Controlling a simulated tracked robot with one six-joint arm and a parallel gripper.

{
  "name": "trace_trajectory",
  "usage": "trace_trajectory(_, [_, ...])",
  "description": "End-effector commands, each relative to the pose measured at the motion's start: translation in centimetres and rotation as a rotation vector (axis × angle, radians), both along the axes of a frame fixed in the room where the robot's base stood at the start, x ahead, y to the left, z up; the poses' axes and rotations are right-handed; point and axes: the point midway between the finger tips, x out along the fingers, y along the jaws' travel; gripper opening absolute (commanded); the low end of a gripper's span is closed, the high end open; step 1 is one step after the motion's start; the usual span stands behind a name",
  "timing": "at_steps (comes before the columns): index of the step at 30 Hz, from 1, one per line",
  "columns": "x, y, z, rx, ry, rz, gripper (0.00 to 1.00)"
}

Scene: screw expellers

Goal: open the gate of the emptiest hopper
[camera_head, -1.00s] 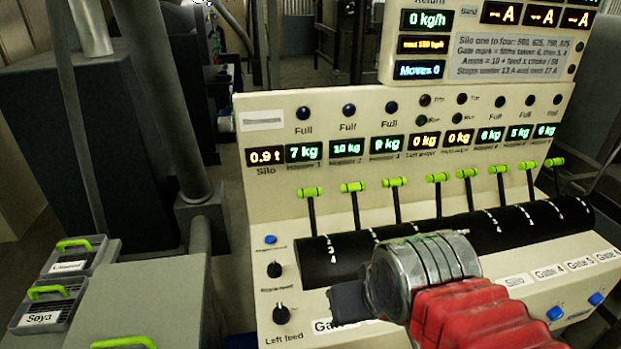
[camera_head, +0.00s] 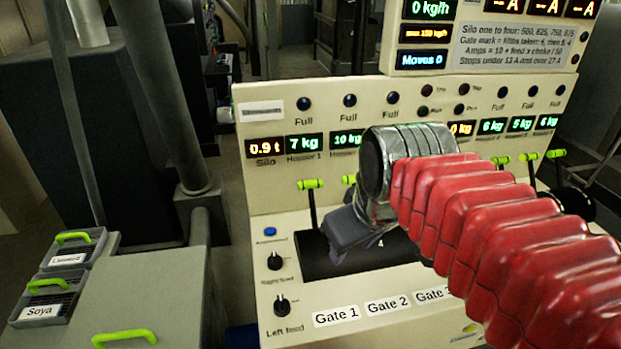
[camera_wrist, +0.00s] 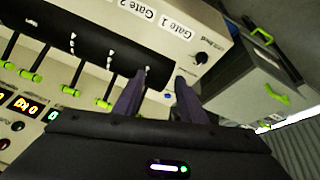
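The control panel (camera_head: 262,205) has a row of gate levers with green handles. In the head view I see the gate 1 lever (camera_head: 311,184), a second handle (camera_head: 349,179) partly behind my arm, and three at the right, the middle one (camera_head: 528,157) under the 5 kg display (camera_head: 521,124). Readable hopper displays show 7, 10, 6, 5 and 6 kg. My gripper (camera_head: 345,238) is in front of the left part of the black lever drum (camera_head: 395,252). Its fingers are apart in the wrist view (camera_wrist: 163,80), with no lever visibly held between them. My arm hides the middle levers and displays.
Gate labels (camera_head: 388,307), two knobs (camera_head: 274,260) and a blue button (camera_head: 270,231) lie on the panel's front. A grey cabinet with a green handle (camera_head: 124,338) and labelled trays (camera_head: 43,302) stand at the left. An upper panel (camera_head: 520,45) carries a note and displays.

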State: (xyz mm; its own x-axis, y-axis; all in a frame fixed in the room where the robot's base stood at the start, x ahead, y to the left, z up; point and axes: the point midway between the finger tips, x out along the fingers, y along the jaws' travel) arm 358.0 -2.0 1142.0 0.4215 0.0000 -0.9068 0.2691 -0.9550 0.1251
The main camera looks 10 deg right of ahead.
Motion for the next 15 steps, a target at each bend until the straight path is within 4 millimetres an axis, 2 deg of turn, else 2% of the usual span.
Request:
trace_trajectory(1, [1.3, 0.0, 0.9, -0.020, 0.012, 0.045, 0.38])
trace_trajectory(6, [5.1, 0.1, 3.4, -0.091, 0.046, 0.210, 0.38])
trace_trajectory(15, [12.1, 0.3, 6.5, -0.202, 0.102, 0.506, 0.38])
